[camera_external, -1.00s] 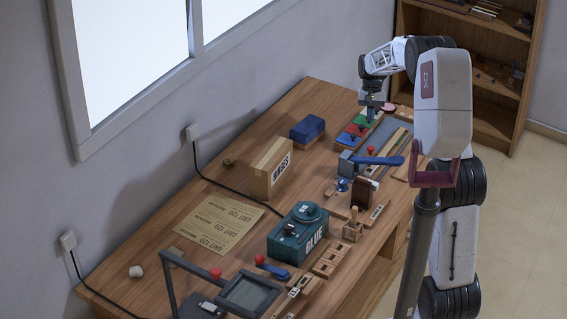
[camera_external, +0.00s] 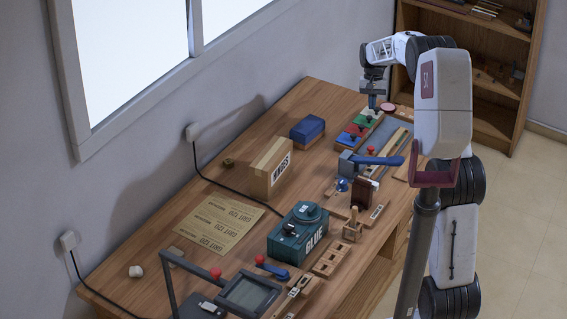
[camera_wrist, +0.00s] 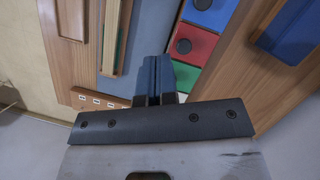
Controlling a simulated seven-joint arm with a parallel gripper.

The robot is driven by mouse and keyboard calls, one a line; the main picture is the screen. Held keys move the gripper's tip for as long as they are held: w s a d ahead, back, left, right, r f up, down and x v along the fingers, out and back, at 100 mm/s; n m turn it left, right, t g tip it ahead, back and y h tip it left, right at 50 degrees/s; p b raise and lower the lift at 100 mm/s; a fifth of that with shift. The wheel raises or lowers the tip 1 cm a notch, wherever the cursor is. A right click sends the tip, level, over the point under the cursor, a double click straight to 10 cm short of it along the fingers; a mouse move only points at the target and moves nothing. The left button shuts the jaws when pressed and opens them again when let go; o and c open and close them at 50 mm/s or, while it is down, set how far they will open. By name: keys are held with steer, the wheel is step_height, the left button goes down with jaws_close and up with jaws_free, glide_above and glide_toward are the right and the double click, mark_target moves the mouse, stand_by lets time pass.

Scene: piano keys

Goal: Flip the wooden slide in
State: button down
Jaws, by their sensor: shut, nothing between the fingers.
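A long wooden strip (camera_external: 387,147), which looks like the wooden slide, lies along a grey panel near the right edge of the workbench. In the wrist view, a wooden bar (camera_wrist: 113,38) with a greenish strip beside it runs along the grey panel; I cannot tell for sure that it is the same piece. My gripper (camera_external: 371,106) points down above the far end of the coloured tiles. Its dark fingers (camera_wrist: 155,76) are shut and empty in the wrist view, over the grey panel beside the green tile. They appear apart from the bar.
Red (camera_wrist: 191,43), blue (camera_wrist: 208,10) and green tiles with round knobs lie right of the fingers. A blue-handled lever (camera_external: 377,160), a cardboard box (camera_external: 268,168) and a teal glue box (camera_external: 298,234) stand nearer.

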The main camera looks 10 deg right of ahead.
stand_by(0.4)
glide_toward(379, 151)
steer(key=w+a+f, duration=0.3)
steer(key=shift+w+a+f, duration=0.1)
steer(key=shift+f, duration=0.2)
steer(key=s, duration=0.1)
steer(key=s+a, duration=0.1)
steer(key=shift+s+f, duration=0.3)
steer(key=shift+s+a+f, duration=0.1)
steer(key=shift+s, duration=0.5)
steer(key=shift+s+a+f, duration=0.1)
steer(key=shift+s+a, duration=0.65)
steer(key=shift+s, duration=0.3)
